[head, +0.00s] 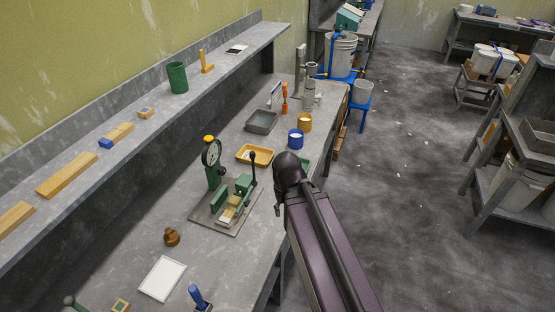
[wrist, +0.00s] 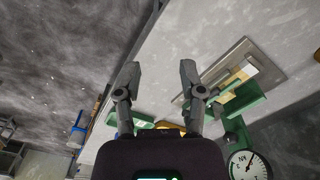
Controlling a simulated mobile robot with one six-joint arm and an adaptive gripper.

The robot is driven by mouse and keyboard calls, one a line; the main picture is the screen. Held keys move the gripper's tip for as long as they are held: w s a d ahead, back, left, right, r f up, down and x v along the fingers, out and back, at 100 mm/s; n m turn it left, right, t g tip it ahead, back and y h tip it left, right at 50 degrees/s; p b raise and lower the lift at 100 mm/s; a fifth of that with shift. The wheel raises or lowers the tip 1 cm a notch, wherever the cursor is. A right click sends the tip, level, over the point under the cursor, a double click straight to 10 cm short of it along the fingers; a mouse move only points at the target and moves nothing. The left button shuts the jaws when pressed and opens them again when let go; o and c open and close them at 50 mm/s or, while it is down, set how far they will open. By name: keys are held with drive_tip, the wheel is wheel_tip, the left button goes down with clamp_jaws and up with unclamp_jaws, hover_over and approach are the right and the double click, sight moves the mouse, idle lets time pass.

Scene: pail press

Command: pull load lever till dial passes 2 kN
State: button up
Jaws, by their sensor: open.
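The green press stands on a grey base plate (head: 213,221) on the bench, with a round white dial (head: 211,153) on its column. Its upright dark load lever (head: 252,167) has a black knob and stands at the press's right side. In the wrist view the press appears inverted, with its dial (wrist: 248,166) at bottom right; the needle shows but the value is too small to read. I cannot make out the lever there. My gripper (wrist: 159,72) is open with nothing between its fingers. In the head view it is right of the press and lever, apart from them, its fingers mostly hidden.
A yellow tray (head: 255,147), blue cup (head: 295,140) and grey tray (head: 261,115) stand behind the press. A brass weight (head: 171,237) and white board (head: 162,278) lie in front. A shelf (head: 100,165) runs along the left wall.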

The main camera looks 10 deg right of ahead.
drive_tip(key=shift+a, duration=0.1)
drive_tip(key=w+a+f+m+t+y+b, duration=0.1)
drive_tip(key=w+a+m+t+y+b, duration=0.1)
drive_tip(key=w+m+y+b, duration=0.45)
drive_tip(key=w+a+f+m+t+y+b, duration=0.2)
drive_tip(key=w+a+m+y, duration=0.15)
drive_tip(key=m, duration=0.55)
drive_tip(key=w+d+r+m+t+y+b, duration=0.4)
drive_tip(key=w+d+r+m+t+b, duration=0.2)
drive_tip(key=m, duration=1)
drive_tip(key=shift+w+d+r+t+y+b, duration=0.15)
drive_tip(key=shift+w+d+t+y+b, duration=0.4)
drive_tip(key=shift+w, duration=0.85)
drive_tip(key=shift+w+g, duration=0.1)
drive_tip(key=shift+g, duration=0.25)
